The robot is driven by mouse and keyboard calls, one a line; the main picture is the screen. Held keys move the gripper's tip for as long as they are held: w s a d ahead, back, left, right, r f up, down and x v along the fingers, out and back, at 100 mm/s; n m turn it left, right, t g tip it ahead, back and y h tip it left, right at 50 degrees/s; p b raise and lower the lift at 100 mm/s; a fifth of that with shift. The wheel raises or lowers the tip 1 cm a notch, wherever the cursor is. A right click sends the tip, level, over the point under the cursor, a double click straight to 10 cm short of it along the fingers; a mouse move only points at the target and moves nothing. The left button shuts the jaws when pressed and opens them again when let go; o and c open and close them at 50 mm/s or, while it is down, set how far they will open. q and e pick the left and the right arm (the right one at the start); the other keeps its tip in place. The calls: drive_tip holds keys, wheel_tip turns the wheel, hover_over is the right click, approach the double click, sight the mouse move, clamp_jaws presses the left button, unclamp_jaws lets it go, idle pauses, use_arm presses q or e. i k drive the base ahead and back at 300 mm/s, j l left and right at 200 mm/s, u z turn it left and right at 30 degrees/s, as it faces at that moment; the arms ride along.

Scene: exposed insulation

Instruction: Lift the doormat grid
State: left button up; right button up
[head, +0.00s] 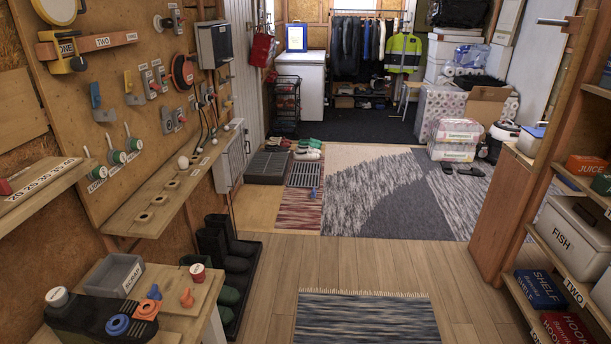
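In the head view a grey slatted grid (304,174), which looks like the doormat grid, lies flat on the floor in the middle distance. A small blue object (313,193) is at its near right edge; I cannot tell whether it is attached. A dark grey, low block-like mat or tray (268,167) lies just left of the grid. Neither of my grippers shows in this view.
Shoes (307,153) sit just behind the grid. A reddish rug (299,207) and large grey rug (385,190) lie around it. Boots (228,236) on a dark tray line the left. Shelves (570,235) stand right. The wooden floor (350,265) between is open, with a striped mat (365,318) nearby.

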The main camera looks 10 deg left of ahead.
sight(305, 172)
drive_tip(key=u, duration=0.1)
drive_tip(key=i, duration=4.15)
